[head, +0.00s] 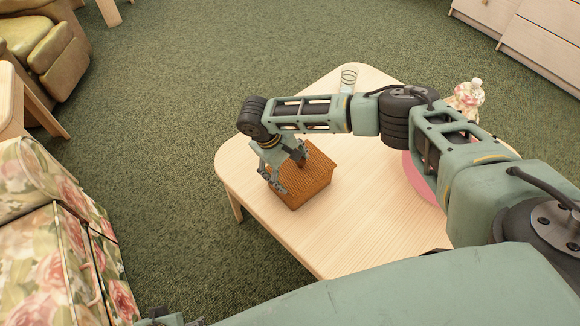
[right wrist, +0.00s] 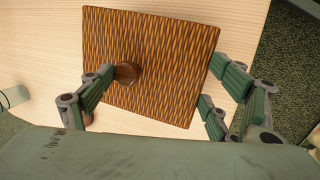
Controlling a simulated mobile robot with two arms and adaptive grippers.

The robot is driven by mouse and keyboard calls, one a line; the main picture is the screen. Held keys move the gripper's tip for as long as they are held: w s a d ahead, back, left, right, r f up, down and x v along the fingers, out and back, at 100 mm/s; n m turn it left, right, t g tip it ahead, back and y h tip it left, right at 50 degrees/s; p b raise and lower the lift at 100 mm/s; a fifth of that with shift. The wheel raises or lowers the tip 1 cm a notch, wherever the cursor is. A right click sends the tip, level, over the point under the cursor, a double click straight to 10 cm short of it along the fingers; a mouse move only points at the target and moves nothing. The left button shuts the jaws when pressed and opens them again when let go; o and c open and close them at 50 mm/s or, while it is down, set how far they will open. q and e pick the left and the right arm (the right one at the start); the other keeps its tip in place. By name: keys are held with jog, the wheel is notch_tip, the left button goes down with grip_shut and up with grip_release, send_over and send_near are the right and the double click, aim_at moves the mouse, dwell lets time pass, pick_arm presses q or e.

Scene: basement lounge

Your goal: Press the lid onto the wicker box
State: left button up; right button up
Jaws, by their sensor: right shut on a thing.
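The brown wicker box (head: 308,193) stands upright on the pale wooden table, near its left edge. Its woven lid (right wrist: 165,45) lies on top, with a round dark wooden knob (right wrist: 128,73). From above the lid looks flat; I cannot tell whether a gap remains under it. My right gripper (head: 287,172) is over the box's left side, and it also shows in the right wrist view (right wrist: 160,92). One finger touches the knob and the other is at the lid's edge, so it is shut on the lid.
The wooden table (head: 365,225) has free room right of the box. A floral armchair (head: 50,245) stands at left.

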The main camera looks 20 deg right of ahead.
pick_arm(q)
jog(key=shift+s+f, duration=0.25)
jog(key=shift+f, duration=0.15)
jog(key=shift+f, duration=0.1)
jog(key=shift+s+f, duration=0.15)
jog(key=shift+f, duration=0.1)
jog(key=shift+r, duration=0.1)
pick_arm(e)
jog(key=o, duration=1.2)
jog(key=shift+c, duration=0.2)
pick_arm(q)
jog(key=shift+p, duration=0.3)
pick_arm(e)
jog(key=shift+r, duration=0.15)
